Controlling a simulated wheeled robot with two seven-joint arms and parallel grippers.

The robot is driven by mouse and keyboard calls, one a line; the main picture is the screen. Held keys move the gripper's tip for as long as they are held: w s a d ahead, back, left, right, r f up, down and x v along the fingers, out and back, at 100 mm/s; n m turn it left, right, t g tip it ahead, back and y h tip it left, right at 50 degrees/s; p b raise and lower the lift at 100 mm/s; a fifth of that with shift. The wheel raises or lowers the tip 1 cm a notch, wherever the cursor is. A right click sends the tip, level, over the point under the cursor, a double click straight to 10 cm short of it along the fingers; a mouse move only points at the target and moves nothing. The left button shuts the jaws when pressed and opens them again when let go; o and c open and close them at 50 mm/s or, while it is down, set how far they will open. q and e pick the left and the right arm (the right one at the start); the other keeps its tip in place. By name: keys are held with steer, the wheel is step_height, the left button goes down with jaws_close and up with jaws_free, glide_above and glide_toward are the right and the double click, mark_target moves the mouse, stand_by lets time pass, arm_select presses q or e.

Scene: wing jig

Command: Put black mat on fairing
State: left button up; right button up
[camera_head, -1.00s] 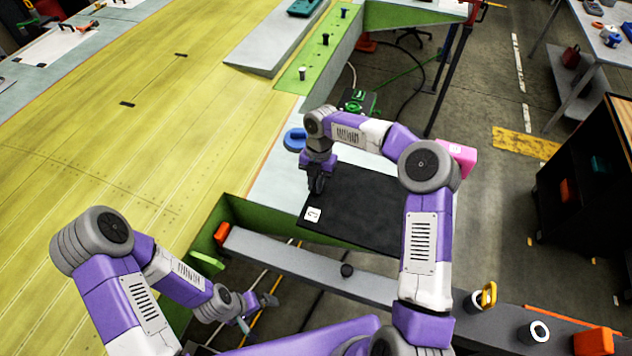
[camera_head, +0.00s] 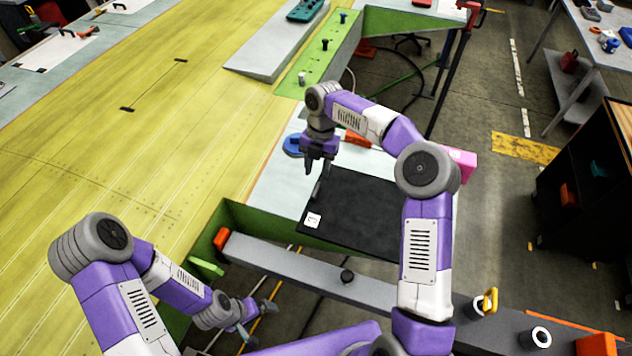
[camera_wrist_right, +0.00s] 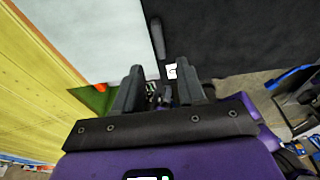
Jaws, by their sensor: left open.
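The black mat (camera_head: 357,205) lies flat on the pale panel (camera_head: 275,185), which I take to be the fairing, and covers its near right part. It has a white tag at its near left corner and a dark grey bar-like handle (camera_head: 319,187) along its left edge. In the right wrist view the mat (camera_wrist_right: 240,35) fills the upper right, with the handle (camera_wrist_right: 157,38) at its edge. My right gripper (camera_head: 318,165) is above this edge, fingers apart and empty; in its wrist view (camera_wrist_right: 160,88) nothing is between them. My left gripper (camera_head: 252,318) hangs open and empty at lower left.
A grey beam (camera_head: 300,266) with a black knob runs in front of the mat. A blue round object (camera_head: 293,146) and a red item (camera_head: 357,138) lie behind it. A pink block (camera_head: 462,163) stands at right, partly hidden by my arm. The yellow-green wing (camera_head: 150,130) fills the left.

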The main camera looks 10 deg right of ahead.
steer(key=shift+v, duration=2.25)
